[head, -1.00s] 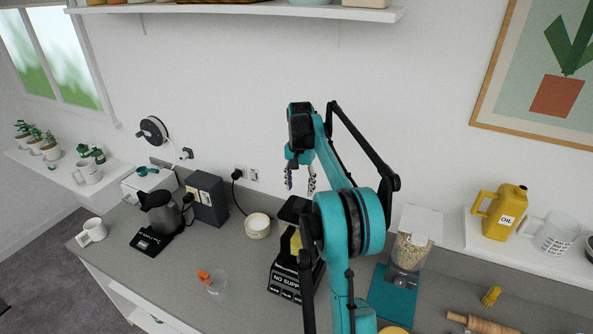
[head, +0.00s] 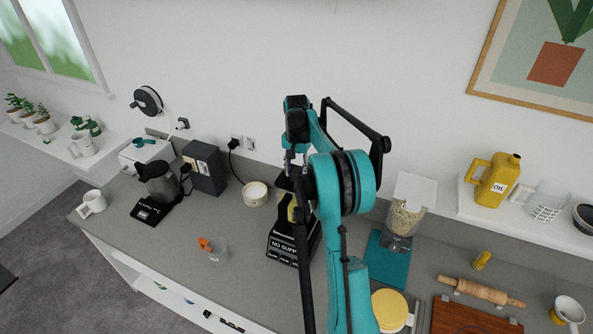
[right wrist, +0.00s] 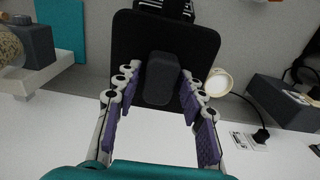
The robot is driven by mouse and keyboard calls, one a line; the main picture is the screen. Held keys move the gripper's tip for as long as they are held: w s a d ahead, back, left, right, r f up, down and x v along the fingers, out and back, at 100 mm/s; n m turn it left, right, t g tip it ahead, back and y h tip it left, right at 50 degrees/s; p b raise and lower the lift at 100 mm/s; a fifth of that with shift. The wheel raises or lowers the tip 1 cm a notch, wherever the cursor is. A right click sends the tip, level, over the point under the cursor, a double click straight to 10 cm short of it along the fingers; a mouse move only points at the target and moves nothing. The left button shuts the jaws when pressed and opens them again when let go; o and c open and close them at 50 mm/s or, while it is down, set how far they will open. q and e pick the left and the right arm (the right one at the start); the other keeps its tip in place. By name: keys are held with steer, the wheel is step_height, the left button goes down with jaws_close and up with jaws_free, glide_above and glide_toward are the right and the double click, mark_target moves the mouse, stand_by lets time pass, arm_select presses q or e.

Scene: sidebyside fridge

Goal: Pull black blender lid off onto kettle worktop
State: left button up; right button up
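The black blender lid (head: 282,184) sits on top of the blender (head: 280,247), which has a black base with white lettering; my arm hides much of both. In the right wrist view, the lid (right wrist: 135,38) is a dark square plate with a raised block handle (right wrist: 160,82). My right gripper (right wrist: 161,88) is open, its purple-padded fingers on either side of the handle with gaps showing. In the head view, the right gripper (head: 289,160) is just above the lid, partly hidden. The dark kettle (head: 160,184) stands on its black base at left on the grey worktop (head: 225,215). My left gripper is not in view.
A dark grey box (head: 205,168) with a cord stands beside the kettle. A cream bowl (head: 255,194) and a clear cup with an orange item (head: 214,248) stand between kettle and blender. A grain dispenser (head: 407,212) stands right. Worktop in front of the kettle is clear.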

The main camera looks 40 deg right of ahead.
mark_target(296, 170)
jaws_close()
steer(key=shift+r, duration=0.15)
steer(key=shift+r+p, duration=0.75)
steer(key=shift+r, duration=0.45)
steer(key=shift+r, duration=0.1)
steer(key=shift+r+p, duration=1.05)
steer(key=shift+r, duration=0.9)
steer(key=shift+f, duration=0.1)
